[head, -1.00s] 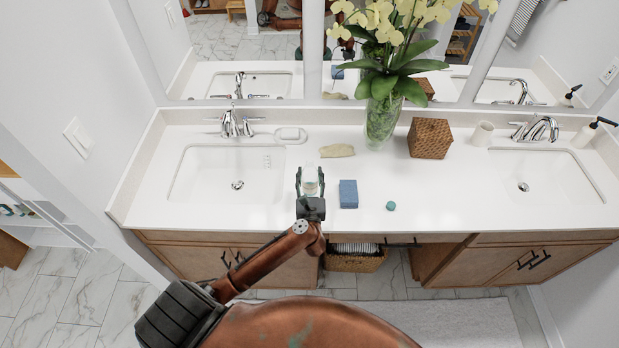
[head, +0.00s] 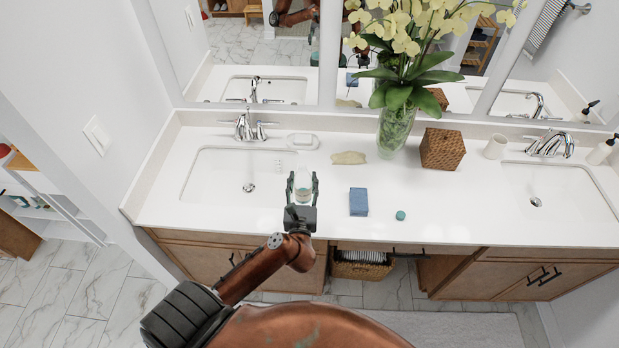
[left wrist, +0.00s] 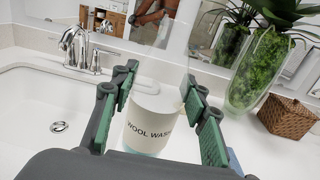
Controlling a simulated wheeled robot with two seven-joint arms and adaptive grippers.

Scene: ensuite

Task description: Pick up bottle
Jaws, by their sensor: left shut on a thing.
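A small white bottle (head: 303,190) is between the fingers of my left gripper (head: 302,180) in the head view, over the counter right of the left sink. In the left wrist view the bottle (left wrist: 150,125) shows a white label reading "WOOL WASH", with a pale greenish band low down. The left gripper (left wrist: 160,88) is shut on it, one green-padded finger on each side. The bottle's base is hidden, and I cannot tell its exact height over the counter. My right gripper is not in view.
On the white counter (head: 450,215) are a blue sponge (head: 358,202), a small teal item (head: 400,215), a beige piece (head: 348,158), a soap dish (head: 302,142), a glass flower vase (head: 397,132) and a woven box (head: 442,149). The left sink (head: 225,180) is beside the gripper.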

